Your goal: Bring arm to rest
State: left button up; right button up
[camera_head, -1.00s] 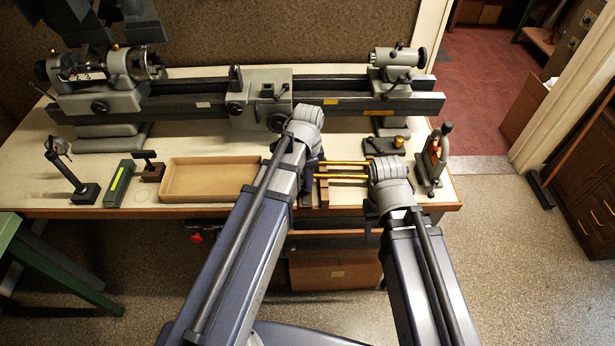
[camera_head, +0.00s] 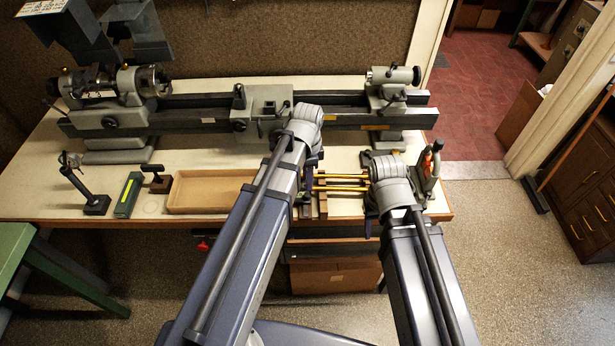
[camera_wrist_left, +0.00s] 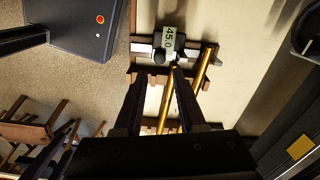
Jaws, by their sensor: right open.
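In the head view my left arm reaches over the bench; its gripper (camera_head: 311,178) is mostly hidden under its wrist. In the left wrist view its two fingers (camera_wrist_left: 158,84) stand apart with nothing clamped between them. A brass tube (camera_wrist_left: 167,98) shows in the gap between the fingers, and a second brass tube (camera_wrist_left: 202,68) lies to the right. The two tubes (camera_head: 340,177) rest on wooden supports in the head view. My right arm's wrist is over their right ends. Its gripper (camera_head: 368,224) is open and largely hidden under the wrist.
The lathe (camera_head: 215,118) runs along the back of the bench. A tray (camera_head: 208,191), a green block (camera_head: 129,194) and a small stand (camera_head: 92,203) are at the left. A red-and-grey gauge (camera_head: 430,168) stands beside my right wrist. A display reading 45.0 (camera_wrist_left: 173,40) lies near the tubes.

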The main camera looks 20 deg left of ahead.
pick_arm(q)
jog(key=shift+r, duration=0.55)
pick_arm(e)
jog(key=shift+r, duration=0.45)
pick_arm(q)
jog(key=shift+f, duration=0.1)
jog(key=shift+s+d, duration=0.1)
jog(key=s+d+n+y, duration=0.1)
jog(key=s+d+n, duration=0.7)
jog(key=s, duration=0.4)
jog(key=shift+d+n, duration=0.4)
jog(key=shift+d, duration=0.2)
jog(key=shift+w, duration=0.1)
